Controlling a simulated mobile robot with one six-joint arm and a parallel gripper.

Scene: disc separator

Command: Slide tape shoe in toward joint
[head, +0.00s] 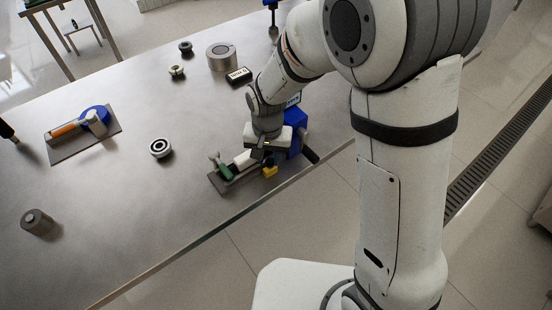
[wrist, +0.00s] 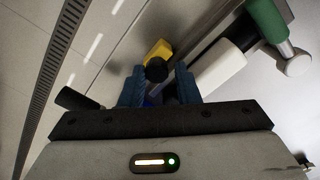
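A yellow block (wrist: 158,48) with a black round knob (wrist: 156,70) shows in the wrist view; it looks like the tape shoe, though I cannot be sure. In the head view the yellow block (head: 270,171) is at the front edge of the fixture plate (head: 216,184). My gripper (wrist: 160,72) has its two blue fingers apart, with the knob between or just beyond their tips. I see no clear contact. Beside the right finger lies a white cylinder (wrist: 221,66), in line with a green cylinder (wrist: 266,20). The green part (head: 223,169) also shows in the head view. My gripper hides the joint area.
A blue housing (head: 296,120) with a black handle (head: 310,155) stands right of my gripper. The table's front edge (head: 195,243) is close.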

